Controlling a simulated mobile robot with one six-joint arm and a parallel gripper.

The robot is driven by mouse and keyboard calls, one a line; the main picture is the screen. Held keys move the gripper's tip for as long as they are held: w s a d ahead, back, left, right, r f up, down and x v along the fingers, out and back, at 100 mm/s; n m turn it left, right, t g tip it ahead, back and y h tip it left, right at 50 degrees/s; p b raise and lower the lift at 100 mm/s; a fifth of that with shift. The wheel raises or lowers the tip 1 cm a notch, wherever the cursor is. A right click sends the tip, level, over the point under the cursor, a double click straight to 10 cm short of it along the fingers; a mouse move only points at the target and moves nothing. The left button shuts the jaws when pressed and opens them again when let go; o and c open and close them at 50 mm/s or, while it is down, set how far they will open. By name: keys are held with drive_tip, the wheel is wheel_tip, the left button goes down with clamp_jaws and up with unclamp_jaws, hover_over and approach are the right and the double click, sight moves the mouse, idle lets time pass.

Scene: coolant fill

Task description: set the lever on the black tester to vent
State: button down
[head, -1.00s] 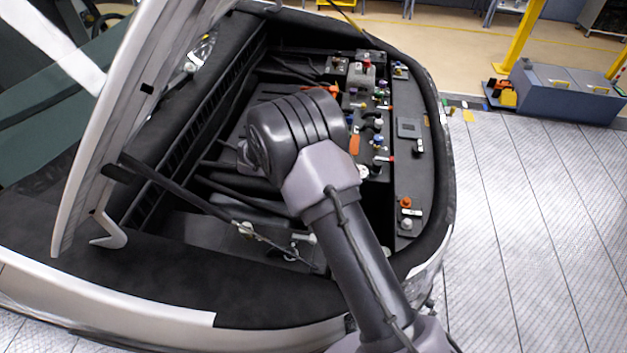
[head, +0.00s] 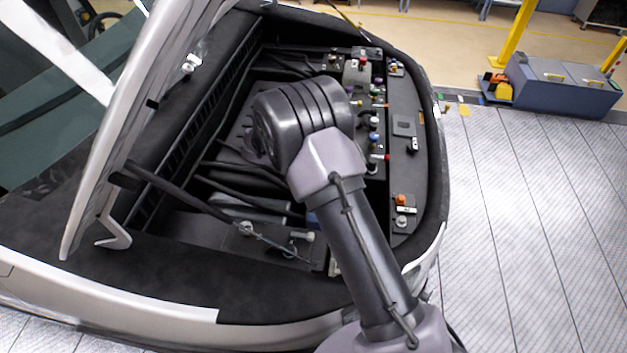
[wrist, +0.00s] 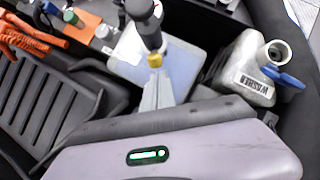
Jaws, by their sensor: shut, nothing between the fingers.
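My gripper (wrist: 156,78) shows in the wrist view as a pale grey, tapering pair of fingers, shut with nothing held. A small yellow piece (wrist: 154,60) shows right at the fingertips; I cannot tell whether they touch. Just beyond it is a dark, rounded cylinder with a light band (wrist: 146,20), which may be the black tester. I cannot make out its lever or setting for sure. In the head view my arm covers the gripper and the spot it points at.
A pale, bluish tank (wrist: 185,62) lies under the fingers. A grey bottle marked WASHER (wrist: 243,82) with a blue cap (wrist: 284,77) stands to the right. Orange cables (wrist: 22,35) run at left. The raised hood (head: 125,120) hangs over the left of the bay.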

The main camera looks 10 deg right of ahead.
drive_tip(key=d+r+p+v, duration=0.1)
drive_tip(key=p+v, duration=0.6)
drive_tip(key=v, duration=0.3)
drive_tip(key=shift+w+d+p, duration=0.25)
drive_tip(key=shift+d+p, duration=0.05)
drive_tip(key=shift+d, duration=0.1)
